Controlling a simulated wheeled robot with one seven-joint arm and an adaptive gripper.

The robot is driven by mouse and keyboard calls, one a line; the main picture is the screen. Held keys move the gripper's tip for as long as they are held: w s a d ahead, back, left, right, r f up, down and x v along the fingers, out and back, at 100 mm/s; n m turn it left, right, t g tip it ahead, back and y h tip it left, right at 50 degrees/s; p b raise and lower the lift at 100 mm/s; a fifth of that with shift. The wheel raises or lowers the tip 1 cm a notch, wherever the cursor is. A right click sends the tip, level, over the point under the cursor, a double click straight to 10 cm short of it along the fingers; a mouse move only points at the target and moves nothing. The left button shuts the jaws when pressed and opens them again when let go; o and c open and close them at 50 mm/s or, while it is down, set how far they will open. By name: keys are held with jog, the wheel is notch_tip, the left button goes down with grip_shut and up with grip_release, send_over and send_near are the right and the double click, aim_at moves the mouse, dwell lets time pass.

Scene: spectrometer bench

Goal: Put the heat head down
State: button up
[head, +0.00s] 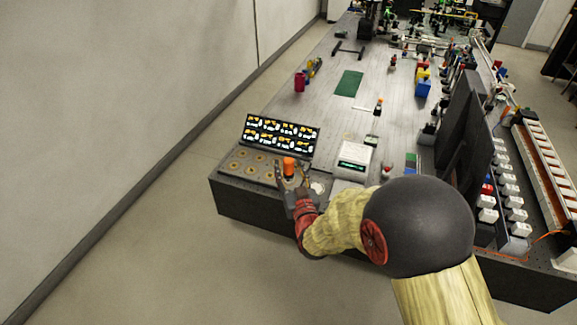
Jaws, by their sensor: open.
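The heat head is most likely the small orange-topped piece (289,166) at the near left of the bench. It looks upright, and its lower part is hidden by my gripper. My gripper (291,178) is open, with a finger on either side of this piece. I cannot tell whether the fingers touch it. Beside it on the left lies a grey plate with several round tan spots (240,163).
A dark panel with white and orange pictures (280,134) stands just behind. A white device with a green display (354,158) is to the right. A green mat (349,83) lies farther back. A tall dark screen (465,120) rises at right. The bench's middle is mostly clear.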

jog(key=p+v, duration=0.2)
jog(key=v, duration=0.9)
jog(key=s+d+r+m+g+h, duration=0.25)
jog(key=s+d+r+g, duration=0.3)
jog(key=d+r, duration=0.4)
jog(key=s+d+r+g+h, duration=0.1)
jog(key=s+d+r+g, duration=0.1)
jog(key=s, duration=0.8)
jog(key=s+d+r+g+h, duration=0.1)
jog(key=s+d+g, duration=0.3)
jog(key=s, duration=0.7)
jog(key=shift+d+r, duration=0.55)
jog(key=shift+c, duration=0.6)
